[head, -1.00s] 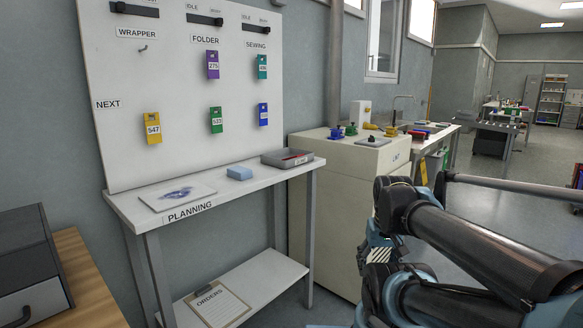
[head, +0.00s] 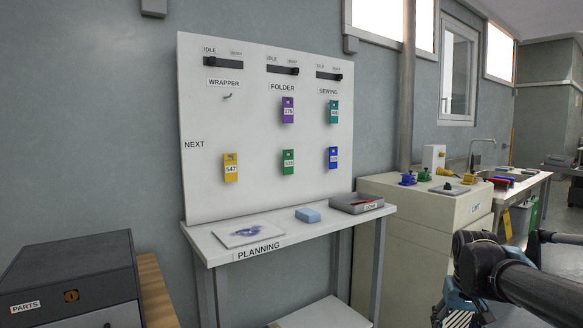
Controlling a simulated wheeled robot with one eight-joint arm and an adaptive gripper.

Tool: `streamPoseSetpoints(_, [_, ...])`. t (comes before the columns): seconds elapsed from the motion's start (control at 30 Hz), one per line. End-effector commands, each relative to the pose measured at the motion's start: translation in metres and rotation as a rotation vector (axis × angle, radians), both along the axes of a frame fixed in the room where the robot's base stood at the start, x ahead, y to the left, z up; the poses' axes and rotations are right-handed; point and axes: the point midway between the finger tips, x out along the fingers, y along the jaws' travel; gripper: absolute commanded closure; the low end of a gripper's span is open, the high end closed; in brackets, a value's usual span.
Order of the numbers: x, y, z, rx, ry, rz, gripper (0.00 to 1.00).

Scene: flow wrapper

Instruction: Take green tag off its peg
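The green tag (head: 288,162) hangs on the white planning board (head: 205,120) in the NEXT row, below the FOLDER label. It carries a white number label, and its peg is hardly visible. A teal tag (head: 334,112) hangs higher and to the right, under SEWING. Part of my arm shows at the lower right, well to the right of the board and apart from the tag. My gripper's fingers are not in view.
Purple (head: 287,110), yellow (head: 231,167) and blue (head: 333,158) tags hang around the green one. The WRAPPER hook (head: 227,96) is bare. Below, the shelf (head: 222,255) holds a blue block (head: 308,215) and a grey tray (head: 340,206). A parts cabinet (head: 70,270) stands left.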

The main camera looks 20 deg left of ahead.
Motion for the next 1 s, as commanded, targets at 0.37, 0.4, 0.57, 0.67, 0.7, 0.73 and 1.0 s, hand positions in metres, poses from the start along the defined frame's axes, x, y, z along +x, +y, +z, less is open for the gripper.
streamPoseSetpoints(0.37, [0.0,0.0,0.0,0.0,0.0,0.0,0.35])
streamPoseSetpoints(0.4, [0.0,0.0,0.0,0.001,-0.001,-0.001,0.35])
streamPoseSetpoints(0.57, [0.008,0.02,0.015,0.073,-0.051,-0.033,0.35])
streamPoseSetpoints(0.67, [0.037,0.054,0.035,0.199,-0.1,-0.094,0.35])
streamPoseSetpoints(0.7, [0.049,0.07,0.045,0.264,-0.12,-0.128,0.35])
streamPoseSetpoints(0.73, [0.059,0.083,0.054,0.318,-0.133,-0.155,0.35])
streamPoseSetpoints(1.0, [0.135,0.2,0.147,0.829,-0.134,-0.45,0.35])
